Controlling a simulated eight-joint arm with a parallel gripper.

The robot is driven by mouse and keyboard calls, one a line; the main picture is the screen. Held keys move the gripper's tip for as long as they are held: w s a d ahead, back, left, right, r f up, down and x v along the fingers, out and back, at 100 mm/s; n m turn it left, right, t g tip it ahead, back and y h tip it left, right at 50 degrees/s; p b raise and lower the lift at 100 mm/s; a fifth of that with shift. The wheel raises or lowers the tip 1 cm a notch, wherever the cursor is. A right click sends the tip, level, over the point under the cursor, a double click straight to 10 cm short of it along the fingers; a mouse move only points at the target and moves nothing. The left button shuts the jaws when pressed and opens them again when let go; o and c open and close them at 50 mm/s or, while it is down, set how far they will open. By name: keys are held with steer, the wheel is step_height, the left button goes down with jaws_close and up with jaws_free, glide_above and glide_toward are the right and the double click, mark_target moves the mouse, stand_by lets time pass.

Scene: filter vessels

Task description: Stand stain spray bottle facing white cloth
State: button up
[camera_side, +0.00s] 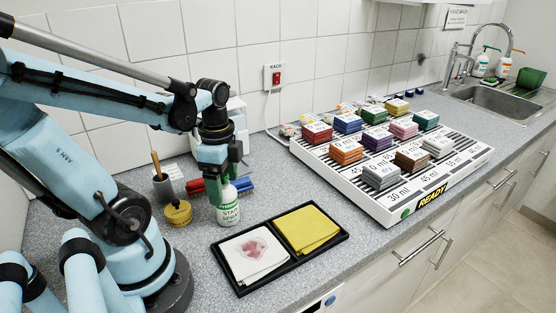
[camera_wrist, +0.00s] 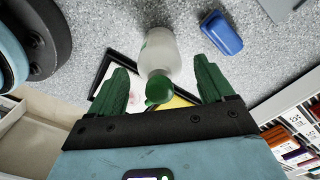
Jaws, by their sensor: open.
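The stain spray bottle (camera_side: 228,208), white with a green label, stands upright on the counter behind the black tray's left part. Its lettering faces the side camera. My gripper (camera_side: 226,178) points down over it, open, with green fingers on both sides of its top. In the wrist view the bottle (camera_wrist: 159,52) and its green cap (camera_wrist: 158,88) lie between the spread fingers (camera_wrist: 161,68); I see a gap on each side. The white cloth (camera_side: 252,262) with a reddish stain lies in the tray's left compartment, in front of the bottle. The bottle partly hides the tray in the wrist view.
The black tray (camera_side: 238,290) also holds a yellow cloth (camera_side: 307,229). A yellow pot (camera_side: 178,213), a grey cup with a brush (camera_side: 163,186) and red and blue items stand left of and behind the bottle. A striped rack (camera_side: 385,209) of colored blocks stands right.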

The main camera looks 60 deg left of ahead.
step_height(320, 180, up, 9)
steer(key=shift+f, duration=0.2)
steer(key=w+d+f+n+t, duration=0.3)
steer(key=w+d+n+t, duration=0.4)
steer(key=w+d+n, duration=0.1)
steer(key=shift+w+d+n, duration=0.3)
steer(key=shift+d+n, duration=0.2)
steer(key=shift+d, duration=0.65)
stand_by(0.4)
